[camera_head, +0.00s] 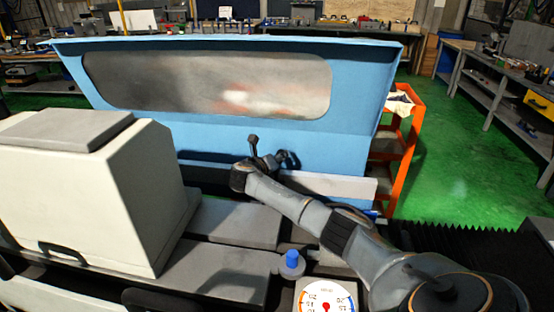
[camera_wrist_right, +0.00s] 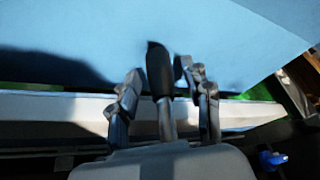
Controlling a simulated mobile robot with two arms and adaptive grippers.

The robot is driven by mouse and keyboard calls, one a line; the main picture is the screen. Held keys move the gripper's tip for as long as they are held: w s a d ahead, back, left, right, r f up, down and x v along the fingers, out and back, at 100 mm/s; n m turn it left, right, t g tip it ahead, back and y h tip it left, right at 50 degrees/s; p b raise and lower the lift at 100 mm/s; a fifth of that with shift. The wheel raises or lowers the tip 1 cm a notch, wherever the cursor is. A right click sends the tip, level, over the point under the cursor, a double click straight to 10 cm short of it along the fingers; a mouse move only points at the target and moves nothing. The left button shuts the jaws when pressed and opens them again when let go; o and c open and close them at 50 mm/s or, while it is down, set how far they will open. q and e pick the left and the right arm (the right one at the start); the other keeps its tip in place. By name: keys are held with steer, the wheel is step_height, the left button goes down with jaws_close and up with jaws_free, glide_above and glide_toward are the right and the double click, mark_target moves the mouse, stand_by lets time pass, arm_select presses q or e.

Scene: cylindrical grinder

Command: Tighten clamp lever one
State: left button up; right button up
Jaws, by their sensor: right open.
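A clamp lever with a black handle and a metal shaft (camera_wrist_right: 160,70) stands between the fingers of my right gripper (camera_wrist_right: 164,88) in the right wrist view. The fingers are open, one on each side of it. The lower end of the lever is hidden. In the head view my right arm reaches in from the lower right, and the right gripper (camera_head: 278,161) is small and dark beside an upright dark knobbed lever (camera_head: 253,146), in front of the blue guard. My left gripper is not in view.
The blue guard (camera_head: 220,136) with its window stands behind the right gripper. A cream housing (camera_head: 90,200) fills the left. A dial gauge (camera_head: 327,299) and a blue-capped knob (camera_head: 291,262) lie near the forearm. An orange cart (camera_head: 405,150) stands at the right, beside open green floor.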

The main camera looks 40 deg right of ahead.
steer(key=shift+w+d+f, duration=0.1)
steer(key=shift+d, duration=0.05)
jaws_close()
stand_by(0.4)
